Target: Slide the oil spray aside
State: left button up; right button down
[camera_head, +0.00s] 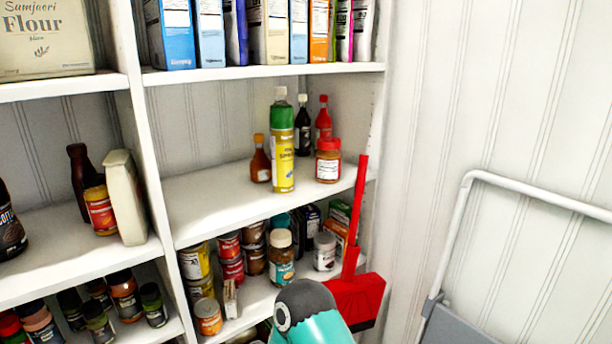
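The oil spray (283,155) is a tall can with a yellow lower body, a green upper part and a pale cap. It stands upright on the middle shelf (215,207) of the corner unit, near the shelf's front edge. A small brown bottle with an orange cap (261,160) stands just left of it. A red-lidded jar (328,162) stands to its right. A dark bottle (303,128) and a red bottle (323,118) stand behind to the right. Neither of my grippers shows in this view.
The middle shelf is bare left of the brown bottle. Boxes (270,30) line the shelf above. Cans and jars (281,258) crowd the shelf below. A red broom or dustpan (356,290) leans at the shelf's right front. A white-framed folding step (455,225) stands right.

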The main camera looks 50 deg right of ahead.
aim_at(281, 116)
jog(key=z, duration=0.1)
jog(key=k, duration=0.95)
jog(key=z, duration=0.45)
jog(key=i, duration=1)
jog(key=u, duration=0.1)
